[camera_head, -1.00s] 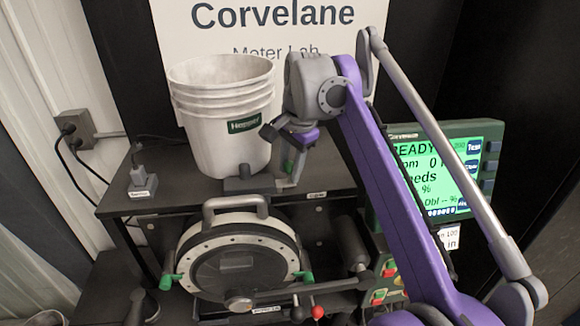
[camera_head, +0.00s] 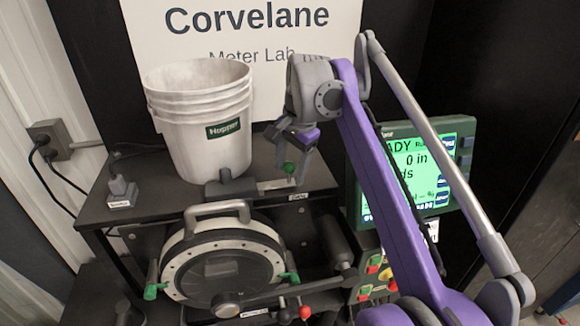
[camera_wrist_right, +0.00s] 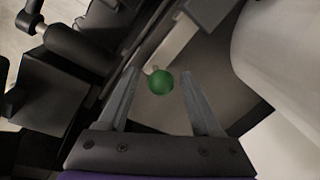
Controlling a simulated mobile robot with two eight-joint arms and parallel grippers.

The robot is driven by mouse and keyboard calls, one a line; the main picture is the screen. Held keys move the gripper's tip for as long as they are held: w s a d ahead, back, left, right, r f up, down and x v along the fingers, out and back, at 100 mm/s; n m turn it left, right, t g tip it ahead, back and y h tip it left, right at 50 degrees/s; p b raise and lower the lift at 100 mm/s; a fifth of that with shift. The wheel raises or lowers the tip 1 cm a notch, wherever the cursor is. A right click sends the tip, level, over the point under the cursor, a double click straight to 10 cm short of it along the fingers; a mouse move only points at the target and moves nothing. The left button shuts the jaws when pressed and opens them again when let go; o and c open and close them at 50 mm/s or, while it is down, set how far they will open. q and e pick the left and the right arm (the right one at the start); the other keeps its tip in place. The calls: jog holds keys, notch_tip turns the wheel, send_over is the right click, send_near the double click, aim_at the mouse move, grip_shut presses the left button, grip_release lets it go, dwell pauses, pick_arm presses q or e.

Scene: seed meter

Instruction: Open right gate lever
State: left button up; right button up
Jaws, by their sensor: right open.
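The gate lever is a pale flat bar (camera_head: 272,186) at the foot of the hopper bucket, with a round green knob (camera_head: 289,169) at its right end. My right gripper (camera_head: 296,172) reaches down over the knob from above. In the right wrist view its jaws are open, and the green knob (camera_wrist_right: 160,82) sits between the two fingertips with a gap on each side. The fingers partly hide the lever's end in the head view. My left gripper is not in view.
The white hopper bucket (camera_head: 200,125) stands on the dark shelf (camera_head: 160,200) left of my gripper. Below is the round meter housing (camera_head: 222,265) with a handle. A lit green screen (camera_head: 412,178) stands to the right, behind my arm. A grey plug (camera_head: 121,190) sits at the shelf's left.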

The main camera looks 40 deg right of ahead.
pick_arm(q)
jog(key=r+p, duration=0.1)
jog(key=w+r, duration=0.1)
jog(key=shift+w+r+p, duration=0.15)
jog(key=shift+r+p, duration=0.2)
jog(key=shift+p, duration=0.05)
pick_arm(e)
notch_tip(320, 180, up, 11)
jog(key=s, duration=0.2)
jog(key=shift+f, duration=0.2)
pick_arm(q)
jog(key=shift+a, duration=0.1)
pick_arm(e)
jog(key=shift+f, duration=0.1)
